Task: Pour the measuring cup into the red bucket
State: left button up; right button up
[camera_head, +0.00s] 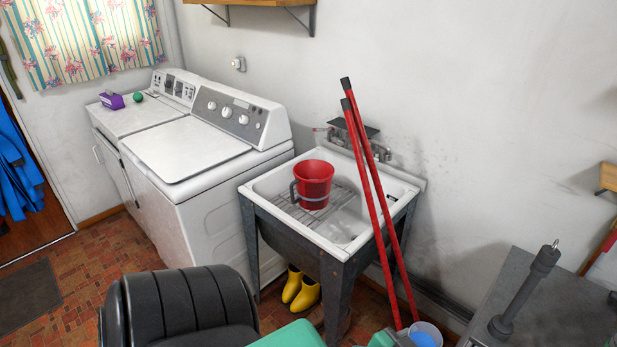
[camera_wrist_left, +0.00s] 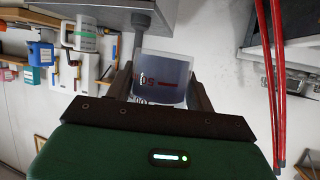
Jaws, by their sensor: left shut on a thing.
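The red bucket (camera_head: 316,172) stands upright on a wire rack in the white utility tub (camera_head: 399,204), its dark handle towards the left. Its inside bottom is hidden. My left gripper (camera_head: 404,338) is at the bottom edge of the head view, low and in front of the tub, apart from the bucket. It is shut on the measuring cup (camera_head: 426,328), which has something blue inside. In the left wrist view the clear cup (camera_wrist_left: 166,75) with red markings sits between the fingers. My right gripper is in neither view.
Two red poles (camera_head: 372,200) lean across the tub's right side, between the cup and the bucket in the head view. A washer (camera_head: 188,148) stands left of the tub. Yellow boots (camera_head: 306,295) are beneath it. A grey bench (camera_head: 560,310) is at the right.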

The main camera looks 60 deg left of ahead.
aim_at(314, 181)
jog(key=i+j, duration=0.1)
jog(key=j, duration=1.45)
jog(key=i+j, duration=0.15)
jog(key=j, duration=0.65)
jog(key=i+j, duration=0.1)
jog(key=j, duration=0.65)
jog(key=k+u, duration=0.05)
